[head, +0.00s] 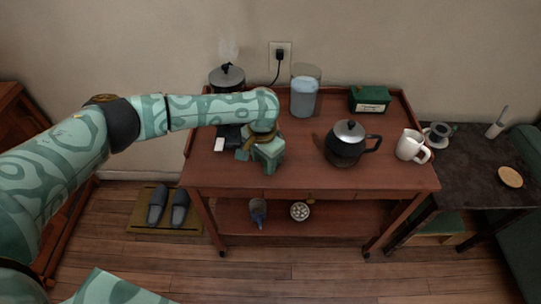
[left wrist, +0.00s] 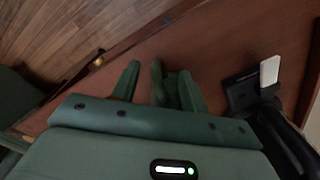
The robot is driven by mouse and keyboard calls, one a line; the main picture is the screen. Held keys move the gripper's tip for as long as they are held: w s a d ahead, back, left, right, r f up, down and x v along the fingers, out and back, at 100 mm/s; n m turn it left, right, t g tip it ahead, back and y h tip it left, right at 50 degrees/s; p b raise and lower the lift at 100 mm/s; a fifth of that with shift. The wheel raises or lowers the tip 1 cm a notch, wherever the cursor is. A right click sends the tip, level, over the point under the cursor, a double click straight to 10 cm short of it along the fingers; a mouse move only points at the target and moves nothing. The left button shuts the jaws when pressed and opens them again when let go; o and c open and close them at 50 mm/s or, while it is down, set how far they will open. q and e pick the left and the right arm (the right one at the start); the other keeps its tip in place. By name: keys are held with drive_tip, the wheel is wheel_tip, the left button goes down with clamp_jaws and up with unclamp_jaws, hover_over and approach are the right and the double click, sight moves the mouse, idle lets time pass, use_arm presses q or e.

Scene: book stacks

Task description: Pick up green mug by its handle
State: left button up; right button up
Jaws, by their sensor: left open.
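My left gripper (head: 262,158) is low over the left front part of the red-brown cart top, pointing down. In the left wrist view its two green fingers (left wrist: 158,72) are spread. A dark green shape (left wrist: 168,88) shows between them, close to the right finger; it may be the green mug, but I cannot make out a rim or handle. In the head view no green mug shows clearly; the gripper and forearm cover that spot. I cannot tell whether the fingers touch the shape. My right gripper is not in view.
The cart (head: 300,178) also holds a steaming pot (head: 227,78), a glass jug (head: 304,95), a green box (head: 370,99), a dark kettle (head: 347,143) and a white mug (head: 411,146). A black item with a white part (left wrist: 268,72) lies right of the gripper in the wrist view.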

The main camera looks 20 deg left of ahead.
use_arm(q)
drive_tip(key=f+b, duration=0.1)
drive_tip(key=f, duration=0.1)
drive_tip(key=f+b, duration=0.1)
drive_tip(key=f, duration=0.2)
drive_tip(key=shift+w+d+b, duration=0.1)
drive_tip(key=shift+w+b, duration=0.1)
drive_tip(key=shift+b, duration=0.15)
drive_tip(key=shift+r, duration=0.2)
clamp_jaws()
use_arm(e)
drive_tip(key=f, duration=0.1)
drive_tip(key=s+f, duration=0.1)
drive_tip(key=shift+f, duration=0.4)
